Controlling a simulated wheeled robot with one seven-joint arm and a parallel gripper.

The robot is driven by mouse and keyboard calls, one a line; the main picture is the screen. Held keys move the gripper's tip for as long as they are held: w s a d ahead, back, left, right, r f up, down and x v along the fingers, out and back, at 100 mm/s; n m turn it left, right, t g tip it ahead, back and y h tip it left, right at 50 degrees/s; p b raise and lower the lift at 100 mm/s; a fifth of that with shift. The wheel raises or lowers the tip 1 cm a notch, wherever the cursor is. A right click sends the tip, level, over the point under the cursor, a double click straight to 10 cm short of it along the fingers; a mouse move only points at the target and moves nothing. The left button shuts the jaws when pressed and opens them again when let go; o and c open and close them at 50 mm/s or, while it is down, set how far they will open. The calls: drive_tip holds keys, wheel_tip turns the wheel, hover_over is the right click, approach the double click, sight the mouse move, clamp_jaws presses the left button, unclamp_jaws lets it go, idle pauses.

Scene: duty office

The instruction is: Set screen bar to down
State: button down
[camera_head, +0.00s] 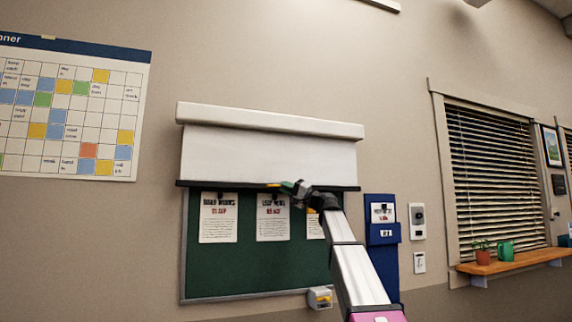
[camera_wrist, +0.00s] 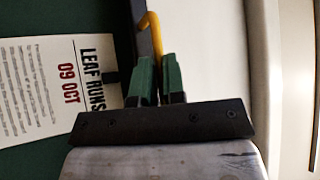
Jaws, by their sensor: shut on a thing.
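The white roll-down screen (camera_head: 265,156) hangs part way out of its long housing (camera_head: 268,121) on the wall. Its dark screen bar (camera_head: 222,184) runs level along the lower edge, over the top of the green board (camera_head: 260,262). A yellow pull (camera_head: 273,185) sits at the middle of the bar; it also shows as a curved piece in the wrist view (camera_wrist: 153,36). My gripper (camera_head: 284,186) is at the bar's middle, its green-padded fingers (camera_wrist: 160,68) shut on the yellow pull. The fingers hide the pull's lower end.
Pinned notices (camera_head: 218,218) hang on the green board below the bar. A blue wall holder (camera_head: 382,240) and a small wall box (camera_head: 320,298) are close to my arm. A window with blinds (camera_head: 493,175) and a wooden shelf (camera_head: 512,260) are at right. A planner (camera_head: 70,110) hangs at left.

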wheel_tip(320, 180, down, 41)
drive_tip(key=c, duration=1.4)
unclamp_jaws()
drive_tip(key=shift+o, duration=1)
drive_tip(key=v, duration=1)
drive_tip(key=shift+s+d, duration=0.15)
drive_tip(key=shift+d, duration=0.2)
drive_tip(key=shift+f, duration=0.2)
